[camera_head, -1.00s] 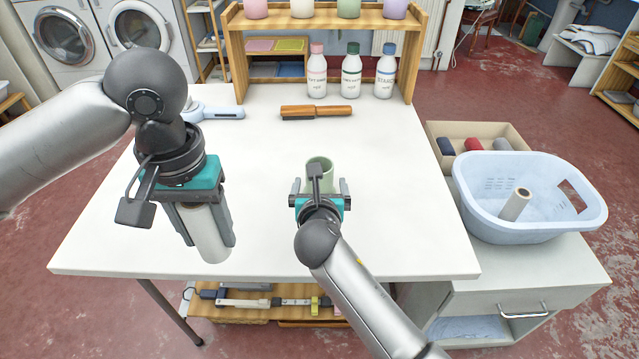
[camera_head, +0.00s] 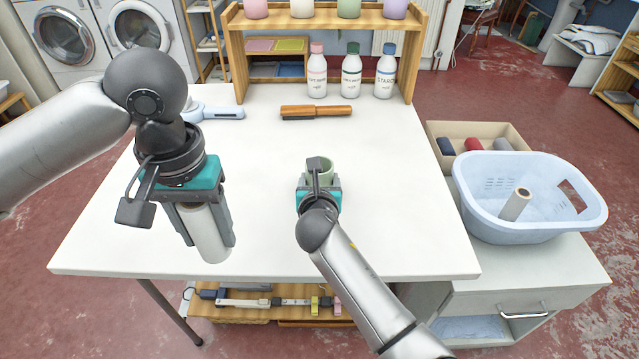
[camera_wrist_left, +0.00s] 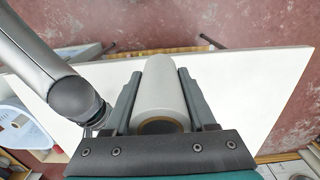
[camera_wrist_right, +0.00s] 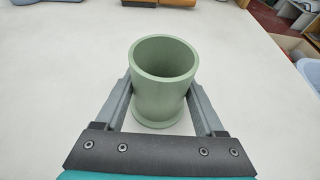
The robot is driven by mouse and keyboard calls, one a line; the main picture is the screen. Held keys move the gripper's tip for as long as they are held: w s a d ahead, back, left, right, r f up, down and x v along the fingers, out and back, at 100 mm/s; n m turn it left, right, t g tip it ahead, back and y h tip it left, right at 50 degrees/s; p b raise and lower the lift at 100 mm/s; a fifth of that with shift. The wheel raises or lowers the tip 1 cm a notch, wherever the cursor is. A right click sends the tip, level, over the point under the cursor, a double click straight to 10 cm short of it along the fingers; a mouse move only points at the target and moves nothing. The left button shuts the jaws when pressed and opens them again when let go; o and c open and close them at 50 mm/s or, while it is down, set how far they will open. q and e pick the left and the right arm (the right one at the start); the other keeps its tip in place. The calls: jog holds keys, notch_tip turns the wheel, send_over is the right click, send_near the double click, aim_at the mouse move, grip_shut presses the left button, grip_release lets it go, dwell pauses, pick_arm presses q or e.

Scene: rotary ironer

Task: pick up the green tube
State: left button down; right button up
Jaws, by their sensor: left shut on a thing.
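The green tube (camera_head: 324,165) stands upright on the white table, partly hidden by my right gripper in the head view. In the right wrist view the tube (camera_wrist_right: 162,85) is between the two fingers, which lie against its sides. My left gripper (camera_head: 205,225) is shut on a white tube (camera_head: 207,236) near the table's left front. The white tube also shows between the fingers in the left wrist view (camera_wrist_left: 160,90).
A wooden-handled brush (camera_head: 316,111) lies behind the green tube. Several bottles (camera_head: 350,72) stand by a wooden shelf (camera_head: 412,60) at the back. A blue basket (camera_head: 570,225) with another tube (camera_head: 514,204) stands to the right. The table's middle (camera_head: 260,160) is clear.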

jog(key=c, duration=0.8)
notch_tip(320, 180, up, 10)
jog(key=shift+r, duration=0.1)
dwell(0.3)
notch_tip(320, 180, down, 7)
jog(key=shift+f, duration=0.1)
jog(key=shift+f, duration=0.1)
dwell(0.4)
jog(key=shift+f, duration=1.2)
jog(key=shift+f, duration=0.15)
